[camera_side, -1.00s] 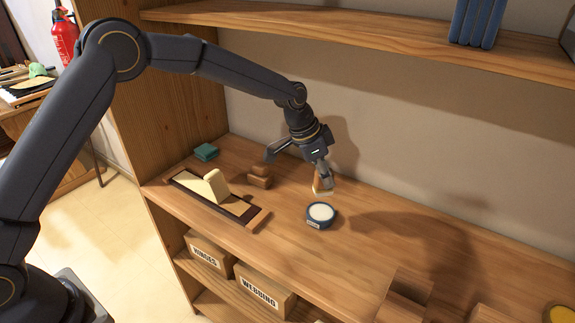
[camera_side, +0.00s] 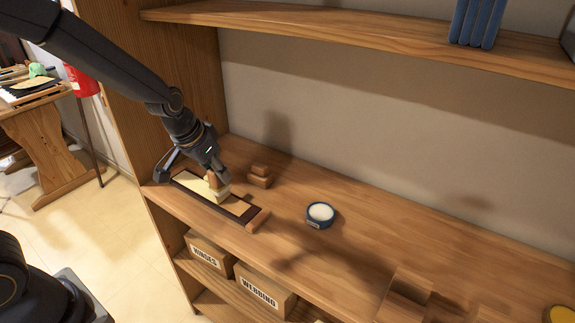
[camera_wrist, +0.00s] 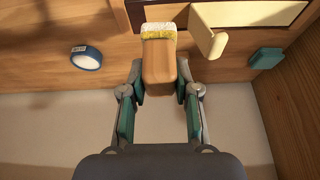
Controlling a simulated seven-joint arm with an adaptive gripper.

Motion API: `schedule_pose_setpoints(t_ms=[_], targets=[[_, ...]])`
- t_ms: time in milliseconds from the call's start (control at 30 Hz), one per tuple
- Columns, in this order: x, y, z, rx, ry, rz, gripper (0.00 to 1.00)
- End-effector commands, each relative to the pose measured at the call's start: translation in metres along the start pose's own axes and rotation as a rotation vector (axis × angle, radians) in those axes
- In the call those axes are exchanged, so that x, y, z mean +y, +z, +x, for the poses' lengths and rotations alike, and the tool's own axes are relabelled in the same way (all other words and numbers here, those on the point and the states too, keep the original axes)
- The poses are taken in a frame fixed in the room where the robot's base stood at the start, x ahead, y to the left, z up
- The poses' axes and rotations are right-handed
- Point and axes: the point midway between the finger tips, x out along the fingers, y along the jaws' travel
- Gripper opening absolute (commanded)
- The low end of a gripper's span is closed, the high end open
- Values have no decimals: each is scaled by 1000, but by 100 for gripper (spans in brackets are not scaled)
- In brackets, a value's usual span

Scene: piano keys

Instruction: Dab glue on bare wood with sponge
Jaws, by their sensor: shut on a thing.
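My gripper (camera_side: 214,178) is shut on the wooden handle (camera_wrist: 158,66) of a sponge. The sponge end (camera_wrist: 158,31) is yellow with a whitish edge and points at the board. In the side view the sponge (camera_side: 220,194) is at the board, but I cannot tell whether it touches. The board has a dark frame (camera_side: 249,217) around a pale bare-wood strip (camera_side: 240,206). A cream block (camera_wrist: 209,36) stands at the board, right of the sponge in the wrist view. The blue glue pot (camera_side: 320,222) holds white glue (camera_side: 320,211).
Small stacked brown wooden blocks (camera_side: 259,178) stand behind the board. A teal block (camera_wrist: 266,58) lies near the shelf's side wall (camera_wrist: 295,85). Boxes (camera_side: 265,287) sit on the shelf below.

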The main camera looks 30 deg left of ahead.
Motion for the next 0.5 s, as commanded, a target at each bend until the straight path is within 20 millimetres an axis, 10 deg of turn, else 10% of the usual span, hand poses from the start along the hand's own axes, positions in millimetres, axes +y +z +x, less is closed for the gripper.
schedule_pose_setpoints(t_ms=[500], targets=[[20, -28, 35, -1, -3, -8, 2]])
